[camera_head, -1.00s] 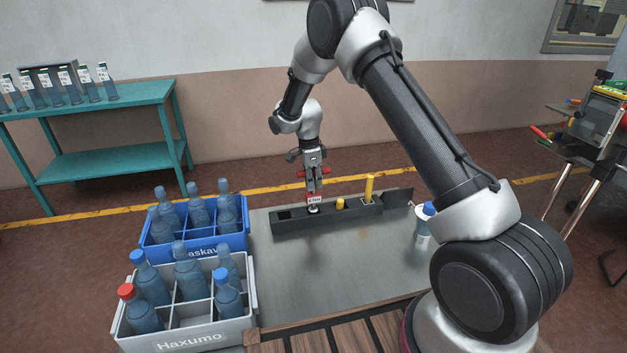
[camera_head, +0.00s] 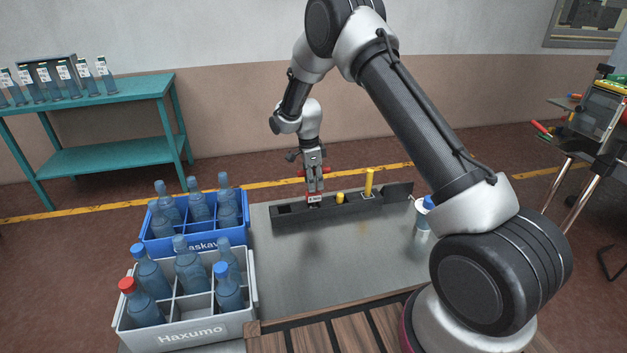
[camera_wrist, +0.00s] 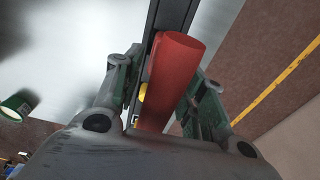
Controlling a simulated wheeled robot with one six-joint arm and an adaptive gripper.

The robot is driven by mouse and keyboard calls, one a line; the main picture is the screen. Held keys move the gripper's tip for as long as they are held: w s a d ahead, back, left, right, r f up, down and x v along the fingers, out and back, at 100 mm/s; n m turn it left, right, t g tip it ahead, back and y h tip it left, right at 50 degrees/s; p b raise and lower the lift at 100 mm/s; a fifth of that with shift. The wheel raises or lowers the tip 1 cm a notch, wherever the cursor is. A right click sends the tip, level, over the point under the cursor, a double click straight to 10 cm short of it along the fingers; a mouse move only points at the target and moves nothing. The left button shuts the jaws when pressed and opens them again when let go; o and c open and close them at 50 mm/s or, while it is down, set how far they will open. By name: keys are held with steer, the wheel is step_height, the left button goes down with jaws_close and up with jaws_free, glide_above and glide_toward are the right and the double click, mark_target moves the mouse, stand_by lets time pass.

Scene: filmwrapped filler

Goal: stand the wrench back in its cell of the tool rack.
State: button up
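The wrench (camera_wrist: 172,80) shows as a thick red handle between the two fingers in the wrist view.
A short yellow tool (camera_head: 340,197) and a taller one (camera_head: 369,183) stand in the rack to the right. A blue crate (camera_head: 200,244) and a grey crate (camera_head: 190,337) with bottles stand left. The grey tabletop (camera_head: 315,270) is clear in front.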

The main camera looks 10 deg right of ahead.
steer(key=r, duration=0.8)
steer(key=a+r, duration=0.1)
steer(key=r, duration=0.3)
